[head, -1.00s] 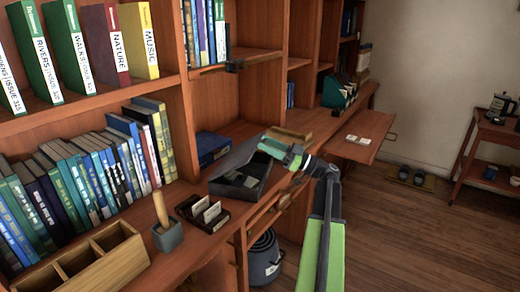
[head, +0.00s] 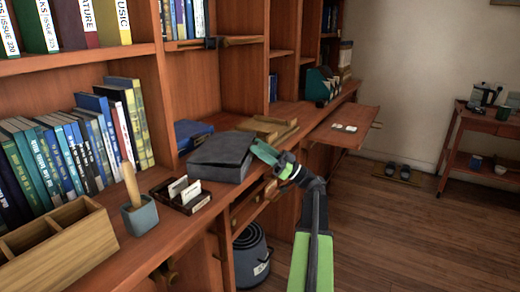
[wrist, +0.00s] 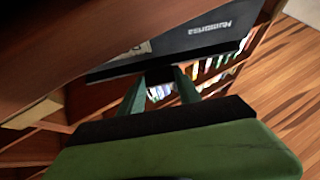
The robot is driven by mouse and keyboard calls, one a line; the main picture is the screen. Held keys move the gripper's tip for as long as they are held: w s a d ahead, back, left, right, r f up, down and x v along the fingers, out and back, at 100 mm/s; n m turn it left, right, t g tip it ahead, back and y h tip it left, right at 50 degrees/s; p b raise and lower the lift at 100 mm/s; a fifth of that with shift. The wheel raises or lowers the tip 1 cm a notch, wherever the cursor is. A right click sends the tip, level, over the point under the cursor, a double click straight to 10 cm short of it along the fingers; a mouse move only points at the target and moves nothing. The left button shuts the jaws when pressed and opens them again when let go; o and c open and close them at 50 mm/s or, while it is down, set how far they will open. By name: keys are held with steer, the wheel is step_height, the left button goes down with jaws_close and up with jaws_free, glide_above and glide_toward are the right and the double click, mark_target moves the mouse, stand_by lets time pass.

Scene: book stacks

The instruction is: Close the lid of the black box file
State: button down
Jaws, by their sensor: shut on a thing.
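The black box file (head: 221,155) lies on the wooden desk ledge, with its lid folded down over the tray. Whether a thin gap remains under the lid's edge is not clear. My gripper (head: 262,151) is at the box file's right side, its green fingers at the lid's edge. In the wrist view the dark lid (wrist: 190,38) with pale lettering is just beyond my fingers (wrist: 160,84), which are shut on its edge. The contact itself is partly in shadow.
A card holder (head: 181,195), a grey pot (head: 140,217) and a wooden organizer (head: 62,250) stand to the left. A blue box (head: 190,133) and a wooden tray (head: 262,127) are behind. A dark bin (head: 251,258) stands below the ledge.

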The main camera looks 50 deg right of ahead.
steer(key=shift+w+a+f, duration=0.15)
steer(key=shift+w+f, duration=0.05)
steer(key=c, duration=0.8)
jaws_free()
steer(key=shift+c, duration=0.2)
steer(key=b+v, duration=0.9)
steer(key=v, duration=0.8)
steer(key=shift+s, duration=0.15)
steer(key=shift+f, duration=0.1)
